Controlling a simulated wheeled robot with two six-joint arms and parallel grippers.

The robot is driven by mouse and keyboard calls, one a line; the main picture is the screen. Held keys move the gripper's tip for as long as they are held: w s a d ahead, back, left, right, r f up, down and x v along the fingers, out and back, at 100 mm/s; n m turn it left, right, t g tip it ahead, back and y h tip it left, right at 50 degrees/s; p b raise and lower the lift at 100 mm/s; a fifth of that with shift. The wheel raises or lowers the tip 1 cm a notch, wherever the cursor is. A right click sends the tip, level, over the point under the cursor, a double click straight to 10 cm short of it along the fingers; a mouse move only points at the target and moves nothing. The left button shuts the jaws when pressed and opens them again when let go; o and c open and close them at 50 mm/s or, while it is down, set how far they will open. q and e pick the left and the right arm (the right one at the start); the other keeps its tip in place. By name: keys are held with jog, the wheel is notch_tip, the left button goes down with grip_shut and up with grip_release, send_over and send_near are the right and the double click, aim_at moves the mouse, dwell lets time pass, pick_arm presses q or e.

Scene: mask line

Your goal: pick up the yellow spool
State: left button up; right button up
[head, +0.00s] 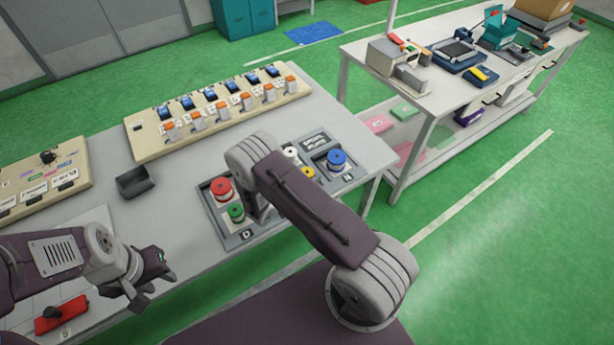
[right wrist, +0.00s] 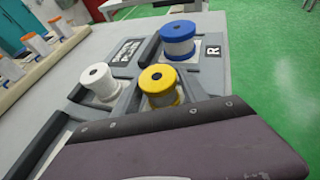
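The yellow spool (right wrist: 161,88) stands upright in its slot of the grey tray (right wrist: 120,88), in the middle of the right wrist view. In the head view only a bit of the yellow spool (head: 307,172) shows beside my right forearm, which hides the rest. My right arm reaches over the tray; its gripper is mostly hidden behind the wrist, and its fingers do not show in the right wrist view. My left gripper (head: 150,276) hangs at the table's front left, far from the spool; its finger opening is unclear.
Around the yellow spool stand a white spool (right wrist: 98,84) and a blue spool (right wrist: 178,40). Red (head: 221,189) and green (head: 236,212) spools stand left of my right arm.

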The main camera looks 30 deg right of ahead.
aim_at(311, 174)
grip_shut()
jog(key=shift+r, duration=0.1)
jog(key=shift+r, duration=0.3)
jog(key=r, duration=0.2)
jog(key=s+d+r, duration=0.1)
jog(key=r, duration=0.1)
jog(key=shift+r, duration=0.1)
jog(key=s+d+r+b, duration=0.1)
jog(key=s+d+r, duration=0.4)
jog(key=s, duration=0.3)
jog(key=shift+s+d+r, duration=0.35)
jog(key=shift+r, duration=0.2)
